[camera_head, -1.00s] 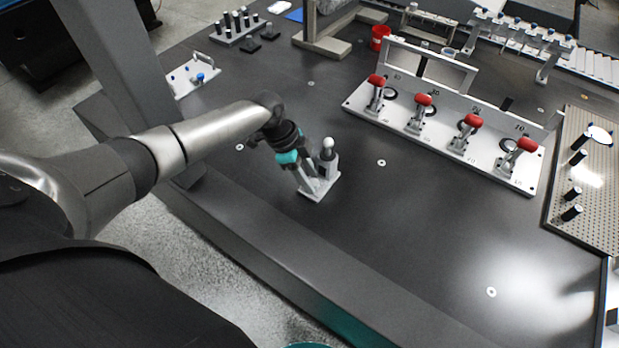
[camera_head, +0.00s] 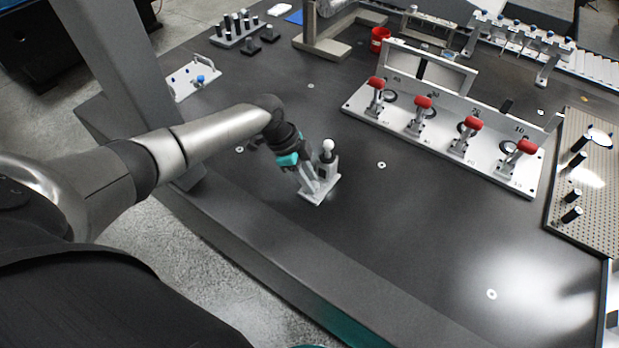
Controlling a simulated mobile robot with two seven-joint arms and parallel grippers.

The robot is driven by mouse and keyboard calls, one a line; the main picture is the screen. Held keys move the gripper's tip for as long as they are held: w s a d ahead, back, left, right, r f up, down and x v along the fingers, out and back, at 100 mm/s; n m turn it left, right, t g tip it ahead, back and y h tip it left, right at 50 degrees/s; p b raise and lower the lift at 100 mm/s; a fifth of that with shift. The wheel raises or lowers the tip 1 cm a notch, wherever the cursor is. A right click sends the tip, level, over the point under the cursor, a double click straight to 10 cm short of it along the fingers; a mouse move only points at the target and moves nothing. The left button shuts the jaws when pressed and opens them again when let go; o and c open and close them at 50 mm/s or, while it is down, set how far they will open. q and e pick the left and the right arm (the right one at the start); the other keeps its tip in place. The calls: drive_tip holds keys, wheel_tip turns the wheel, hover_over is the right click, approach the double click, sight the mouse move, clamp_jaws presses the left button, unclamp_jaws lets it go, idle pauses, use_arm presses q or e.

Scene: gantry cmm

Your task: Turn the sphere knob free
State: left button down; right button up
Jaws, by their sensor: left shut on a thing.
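A small light-grey base plate (camera_head: 331,190) lies on the dark table, with a grey post (camera_head: 328,168) standing on it. A white sphere (camera_head: 328,145) sits on top of the post. My left gripper (camera_head: 314,186) reaches down from the left to the plate, just left of the post. It is shut on the sphere knob, low at the foot of the post. The knob itself is hidden by the fingers and too small to make out. My right gripper is not in view.
A pale fixture (camera_head: 440,140) with several red-handled clamps stands right of centre. A perforated plate (camera_head: 590,200) with black posts lies at the far right. A red cup (camera_head: 379,40) stands at the back. The table around the sphere's base is clear.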

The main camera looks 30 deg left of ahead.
use_arm(q)
drive_tip(key=shift+s+r+n+p, duration=0.1)
drive_tip(key=shift+n+p, duration=0.3)
drive_tip(key=shift+p, duration=0.3)
drive_tip(key=n+t+y+p, duration=0.1)
drive_tip(key=n+p, duration=0.2)
drive_tip(key=p, duration=0.1)
drive_tip(key=n+t+y+p, duration=0.1)
drive_tip(key=n+p, duration=0.2)
drive_tip(key=p, duration=0.1)
drive_tip(key=d+n+t+p, duration=0.1)
drive_tip(key=n+p, duration=0.3)
drive_tip(key=shift+s+r+y, duration=0.1)
drive_tip(key=shift+s+y, duration=0.2)
drive_tip(key=shift+y, duration=0.1)
drive_tip(key=n+y+p, duration=0.1)
drive_tip(key=n+p, duration=0.1)
drive_tip(key=n, duration=0.1)
drive_tip(key=shift+d, duration=0.15)
drive_tip(key=shift+d+n+y+p, duration=0.1)
drive_tip(key=shift+n+y+p, duration=0.25)
drive_tip(key=shift+n, duration=0.45)
drive_tip(key=shift+w+n+y, duration=0.1)
drive_tip(key=shift+n+y, duration=0.25)
drive_tip(key=shift+n, duration=0.65)
drive_tip(key=shift+w+n+y, duration=0.1)
drive_tip(key=shift+n+y, duration=0.4)
drive_tip(key=shift+n, duration=0.7)
